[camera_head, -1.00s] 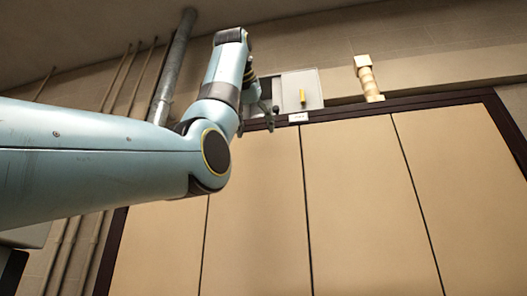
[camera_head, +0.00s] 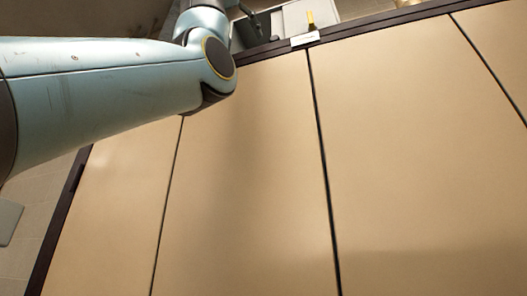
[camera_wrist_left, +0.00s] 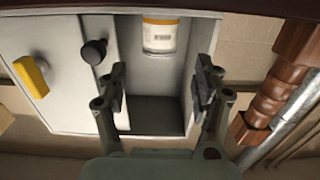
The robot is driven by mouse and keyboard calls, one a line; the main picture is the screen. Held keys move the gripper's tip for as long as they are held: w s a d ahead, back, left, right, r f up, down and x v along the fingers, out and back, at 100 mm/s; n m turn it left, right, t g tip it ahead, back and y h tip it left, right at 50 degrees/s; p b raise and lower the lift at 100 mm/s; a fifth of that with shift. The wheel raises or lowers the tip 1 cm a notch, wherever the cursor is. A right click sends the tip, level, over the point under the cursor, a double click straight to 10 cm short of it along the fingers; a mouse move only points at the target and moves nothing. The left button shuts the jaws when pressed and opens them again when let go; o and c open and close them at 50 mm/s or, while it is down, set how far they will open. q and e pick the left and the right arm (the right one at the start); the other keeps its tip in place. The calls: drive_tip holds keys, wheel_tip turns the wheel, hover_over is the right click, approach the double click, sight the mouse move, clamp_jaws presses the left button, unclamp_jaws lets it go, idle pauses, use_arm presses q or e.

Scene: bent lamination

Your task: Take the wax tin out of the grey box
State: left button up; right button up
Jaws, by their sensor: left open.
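The wax tin (camera_wrist_left: 160,35), white-labelled with an orange-yellow band, is inside the open grey box (camera_wrist_left: 52,108) in the left wrist view, at the upper middle of the opening. My left gripper (camera_wrist_left: 160,88) is open and empty, its two dark fingers spread to either side in front of the opening. The tin lies beyond the fingertips, roughly between their lines, and I see no contact. My right gripper is in neither view.
A yellow handle (camera_wrist_left: 31,77) and a black knob (camera_wrist_left: 94,52) are on the box's left part in the wrist view. Brown and grey pipes (camera_wrist_left: 270,100) run close on the right. A white label (camera_head: 305,39) sits on the dark-edged tan panel (camera_head: 250,170) in the head view.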

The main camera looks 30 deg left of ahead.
use_arm(q)
drive_tip(key=p+x, duration=0.2)
drive_tip(key=x, duration=0.2)
drive_tip(key=shift+w+a+r, duration=0.1)
drive_tip(key=shift+w+a, duration=0.05)
drive_tip(key=shift+w, duration=0.2)
drive_tip(key=p+x, duration=0.1)
drive_tip(key=x, duration=0.1)
drive_tip(key=p+x, duration=0.1)
drive_tip(key=x, duration=0.1)
drive_tip(key=p+x, duration=0.1)
drive_tip(key=x, duration=0.1)
drive_tip(key=shift+f, duration=0.4)
drive_tip(key=shift+s, duration=0.3)
drive_tip(key=shift+c, duration=0.6)
drive_tip(key=shift+w, duration=0.1)
drive_tip(key=c, duration=1)
drive_tip(key=shift+c, duration=0.2)
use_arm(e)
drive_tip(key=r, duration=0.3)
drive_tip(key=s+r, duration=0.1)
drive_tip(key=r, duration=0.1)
use_arm(q)
drive_tip(key=shift+r, duration=0.15)
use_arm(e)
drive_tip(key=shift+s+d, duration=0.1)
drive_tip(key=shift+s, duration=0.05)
